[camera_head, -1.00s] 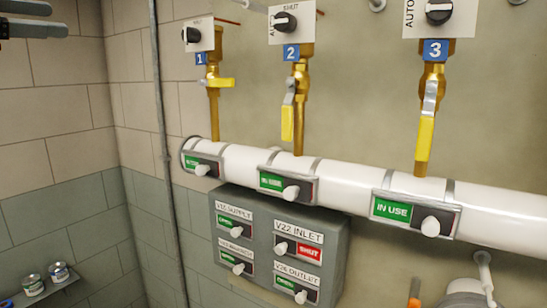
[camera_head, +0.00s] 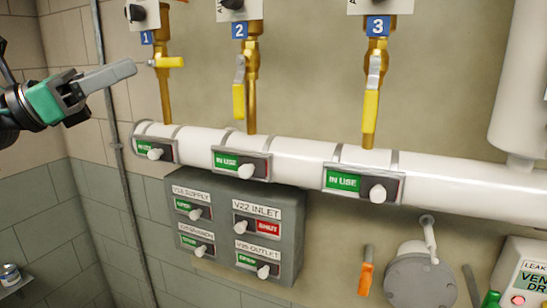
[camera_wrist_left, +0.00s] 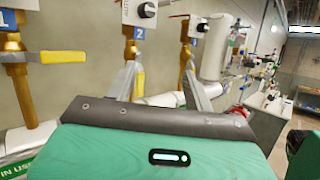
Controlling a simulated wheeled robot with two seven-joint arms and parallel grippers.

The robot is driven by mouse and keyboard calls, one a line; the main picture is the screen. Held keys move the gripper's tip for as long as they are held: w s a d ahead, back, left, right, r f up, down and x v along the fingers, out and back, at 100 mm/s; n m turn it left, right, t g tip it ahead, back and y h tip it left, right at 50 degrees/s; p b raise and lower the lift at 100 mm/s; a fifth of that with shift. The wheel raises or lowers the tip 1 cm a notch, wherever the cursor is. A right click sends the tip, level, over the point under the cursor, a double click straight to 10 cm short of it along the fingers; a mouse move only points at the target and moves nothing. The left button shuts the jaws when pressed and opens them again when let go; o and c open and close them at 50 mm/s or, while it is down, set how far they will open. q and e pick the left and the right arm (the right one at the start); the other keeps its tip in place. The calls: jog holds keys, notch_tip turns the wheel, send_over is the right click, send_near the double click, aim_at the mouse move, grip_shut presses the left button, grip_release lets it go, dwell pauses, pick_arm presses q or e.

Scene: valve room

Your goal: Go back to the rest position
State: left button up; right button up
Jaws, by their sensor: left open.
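My left gripper (camera_head: 128,72) comes in from the left in the head view, in the air in front of the tiled wall and left of valve 1's yellow handle (camera_head: 168,62). Its fingers point right, and nothing is held. In the left wrist view its two fingers (camera_wrist_left: 163,85) stand apart, with valve 2's yellow handle (camera_wrist_left: 140,84) showing behind them. Valve 1's handle is crosswise to its brass pipe. The handles of valve 2 (camera_head: 239,101) and valve 3 (camera_head: 371,112) hang along their pipes. My right gripper is not in view.
A white pipe (camera_head: 300,157) with several "IN USE" sliders runs across the wall. Below it is a grey box (camera_head: 215,222) with labelled sliders. An orange-handled tool (camera_head: 366,278) hangs near a round grey flange (camera_head: 420,280). A leak panel (camera_head: 520,285) is at lower right.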

pick_arm(q)
jog(key=w+a+f+m+t+y, duration=0.1)
jog(key=a+f+m+t+y, duration=0.15)
jog(key=f+m+y, duration=0.7)
jog(key=w+a+f+m+t+y, duration=0.1)
jog(key=f+m+t+y, duration=0.3)
jog(key=f+m, duration=1.05)
jog(key=w+a+f+m+t+y, duration=0.15)
jog(key=f+m+y, duration=0.55)
jog(key=f, duration=1)
jog(key=s+d+f+n+g, duration=0.15)
jog(key=s+f+g, duration=0.35)
jog(key=f, duration=0.5)
jog(key=s+f+n+g, duration=0.3)
jog(key=s+f, duration=0.5)
jog(key=f, duration=0.1)
jog(key=s+d+f+n+g+h, duration=0.1)
jog(key=s+d+f+g, duration=0.2)
jog(key=s, duration=0.5)
jog(key=s+d+f+n+g+h, duration=0.1)
jog(key=s+f+g, duration=0.2)
jog(key=s+f, duration=0.35)
notch_tip(320, 180, down, 31)
jog(key=s+g, duration=0.2)
jog(key=s+a+f, duration=0.1)
jog(key=s+f, duration=0.8)
jog(key=s+a+f+g, duration=0.1)
jog(key=s+a+f, duration=0.1)
jog(key=s+f, duration=0.8)
jog(key=shift+a, duration=0.25)
